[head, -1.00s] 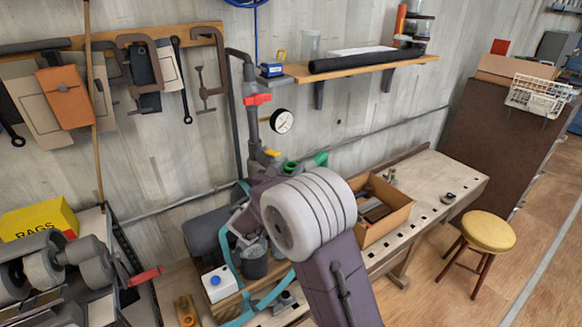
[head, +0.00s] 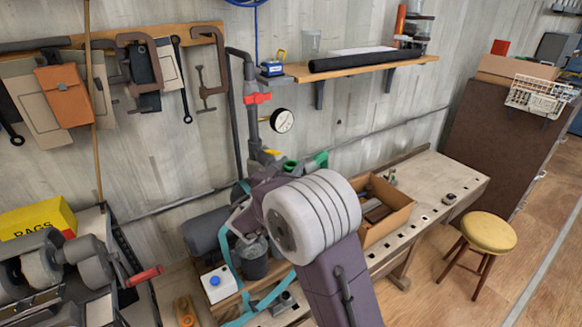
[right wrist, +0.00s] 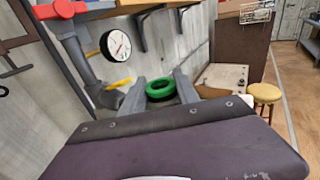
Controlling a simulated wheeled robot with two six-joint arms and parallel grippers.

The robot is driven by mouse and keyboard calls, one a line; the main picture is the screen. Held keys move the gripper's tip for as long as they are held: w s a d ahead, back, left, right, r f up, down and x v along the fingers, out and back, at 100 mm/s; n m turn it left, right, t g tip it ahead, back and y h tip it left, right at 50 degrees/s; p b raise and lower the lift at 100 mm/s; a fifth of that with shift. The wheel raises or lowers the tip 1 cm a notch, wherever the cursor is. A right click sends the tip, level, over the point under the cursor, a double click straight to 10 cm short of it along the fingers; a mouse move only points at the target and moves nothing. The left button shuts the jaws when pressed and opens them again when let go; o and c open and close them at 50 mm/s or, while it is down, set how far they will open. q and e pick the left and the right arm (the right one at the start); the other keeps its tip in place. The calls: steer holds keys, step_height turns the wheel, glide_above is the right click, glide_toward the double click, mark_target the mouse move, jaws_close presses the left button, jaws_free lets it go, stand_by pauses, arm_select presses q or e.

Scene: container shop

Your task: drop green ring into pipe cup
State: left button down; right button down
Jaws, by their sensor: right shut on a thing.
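The green ring (right wrist: 160,89) is a thick hoop, seen between the two grey fingers of my right gripper (right wrist: 160,86) in the right wrist view. These fingers are shut on it. In the head view my right wrist hides most of this gripper; green patches (head: 290,166) show just behind it, beside the yellow-handled valve. A dark grey cup (head: 254,262) stands low on the bench, left of my wrist; I cannot tell if it is the pipe cup. The grey pipe (head: 250,110) with gauge runs down the wall behind the gripper. My left gripper is not in view.
An open cardboard box (head: 388,216) stands on the workbench (head: 440,190), right of my right arm. A white box with a blue knob (head: 217,283) is to its left. A wall shelf (head: 360,68) hangs above. A yellow stool (head: 488,232) stands at right.

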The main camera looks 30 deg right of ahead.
steer(key=c, duration=0.8)
jaws_free()
steer(key=b+v, duration=0.3)
steer(key=v, duration=0.6)
steer(key=shift+b, duration=0.4)
steer(key=shift+r, duration=0.1)
